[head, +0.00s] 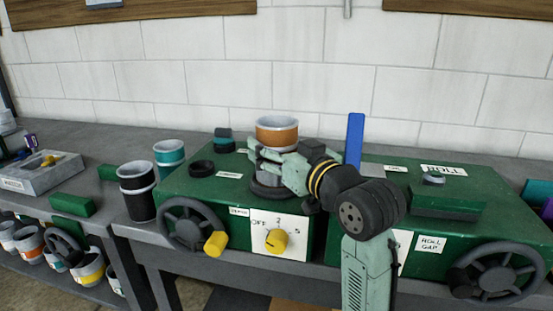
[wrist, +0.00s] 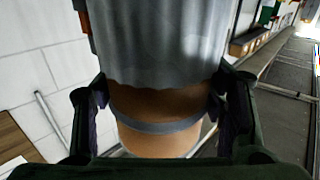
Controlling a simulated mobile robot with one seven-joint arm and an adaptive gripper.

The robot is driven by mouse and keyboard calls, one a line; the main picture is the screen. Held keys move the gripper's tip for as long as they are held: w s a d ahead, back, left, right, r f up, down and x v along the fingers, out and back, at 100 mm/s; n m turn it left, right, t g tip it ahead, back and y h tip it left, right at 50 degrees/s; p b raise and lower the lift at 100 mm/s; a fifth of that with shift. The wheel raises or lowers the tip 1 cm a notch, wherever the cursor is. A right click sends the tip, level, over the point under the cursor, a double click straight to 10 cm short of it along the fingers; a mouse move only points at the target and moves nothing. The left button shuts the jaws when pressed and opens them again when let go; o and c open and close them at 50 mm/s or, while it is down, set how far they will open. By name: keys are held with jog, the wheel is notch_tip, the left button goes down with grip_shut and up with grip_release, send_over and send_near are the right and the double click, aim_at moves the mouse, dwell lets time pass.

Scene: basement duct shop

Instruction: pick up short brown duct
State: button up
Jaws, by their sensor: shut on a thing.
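The short brown duct (head: 277,132) is an orange-brown cylinder with a pale grey rim, upright above the green machine at the centre of the head view. Below it shows a grey metal cylindrical part (head: 268,168). My gripper (head: 272,157) reaches in from the right and is shut on the duct. In the wrist view my gripper (wrist: 162,105) has a dark finger on each side of the brown duct (wrist: 160,140), which has a grey band. A large grey ribbed metal surface (wrist: 160,40) fills the top of that view. The exact finger contact is partly hidden.
The green machine (head: 225,187) has a black handwheel (head: 190,225) and a yellow knob (head: 276,241). A black duct (head: 138,190) and a teal-banded duct (head: 169,153) stand to its left. A blue upright bar (head: 355,138) stands behind my arm. The white block wall is close behind.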

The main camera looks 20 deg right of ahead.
jog(key=c, duration=0.5)
